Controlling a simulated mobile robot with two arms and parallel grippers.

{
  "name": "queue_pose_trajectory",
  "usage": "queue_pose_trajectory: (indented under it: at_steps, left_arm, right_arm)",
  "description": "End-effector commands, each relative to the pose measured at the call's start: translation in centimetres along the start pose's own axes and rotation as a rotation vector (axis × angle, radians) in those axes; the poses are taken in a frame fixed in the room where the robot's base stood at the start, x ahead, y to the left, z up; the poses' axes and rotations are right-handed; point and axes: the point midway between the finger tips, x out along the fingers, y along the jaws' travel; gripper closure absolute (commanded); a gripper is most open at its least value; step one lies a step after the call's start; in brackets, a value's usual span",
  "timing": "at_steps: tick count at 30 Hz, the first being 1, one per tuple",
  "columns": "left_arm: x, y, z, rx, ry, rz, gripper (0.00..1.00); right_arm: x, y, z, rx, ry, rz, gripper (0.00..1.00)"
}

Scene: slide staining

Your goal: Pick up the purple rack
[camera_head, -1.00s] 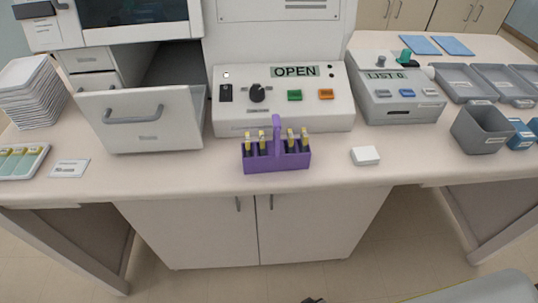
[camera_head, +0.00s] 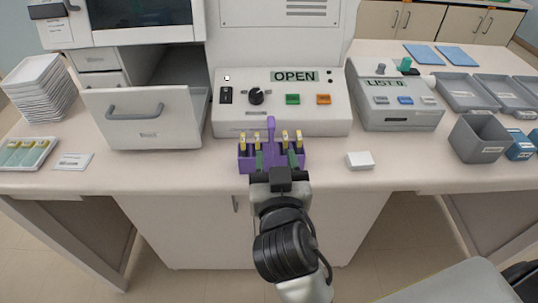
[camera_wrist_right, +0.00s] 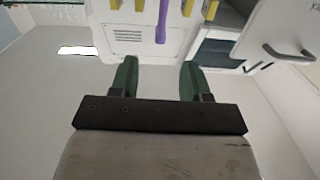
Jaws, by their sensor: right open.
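The purple rack (camera_head: 244,160) stands upright near the counter's front edge, below the white machine with the OPEN display. It has an upright purple handle (camera_head: 271,128) in the middle and yellow-topped slides on both sides. My right gripper (camera_head: 275,158) is open in front of the rack, its dark green fingers pointing at it, and hides part of its front. In the right wrist view the open fingers (camera_wrist_right: 158,75) are empty, with the purple handle (camera_wrist_right: 162,20) beyond them, roughly midway between. I cannot tell whether the fingers touch the rack. My left gripper is out of view.
An open white drawer (camera_head: 148,125) juts out left of the rack. A small white block (camera_head: 360,160) lies to the right. The LIST 0 device (camera_head: 400,118) and a grey bin (camera_head: 480,140) stand further right. The counter between rack and block is clear.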

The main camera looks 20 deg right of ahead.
Motion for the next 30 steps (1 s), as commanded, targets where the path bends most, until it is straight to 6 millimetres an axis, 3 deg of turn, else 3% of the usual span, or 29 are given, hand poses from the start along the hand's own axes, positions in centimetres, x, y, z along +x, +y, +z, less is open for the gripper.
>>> queue_pose_trajectory:
  at_steps: [6,14,22,30]
  left_arm:
    - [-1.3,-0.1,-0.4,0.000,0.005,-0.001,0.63]
    - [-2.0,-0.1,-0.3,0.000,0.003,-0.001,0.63]
    - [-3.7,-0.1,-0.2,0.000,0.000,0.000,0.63]
    - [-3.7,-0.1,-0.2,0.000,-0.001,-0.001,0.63]
  right_arm:
    - [3.4,0.0,-0.6,-0.002,0.009,0.001,0.53]
    - [5.7,0.0,-0.4,-0.002,0.006,0.001,0.53]
    - [9.5,-0.3,-0.5,-0.003,0.004,0.000,0.53]
    - [10.4,-0.3,-0.2,-0.001,0.003,0.000,0.53]
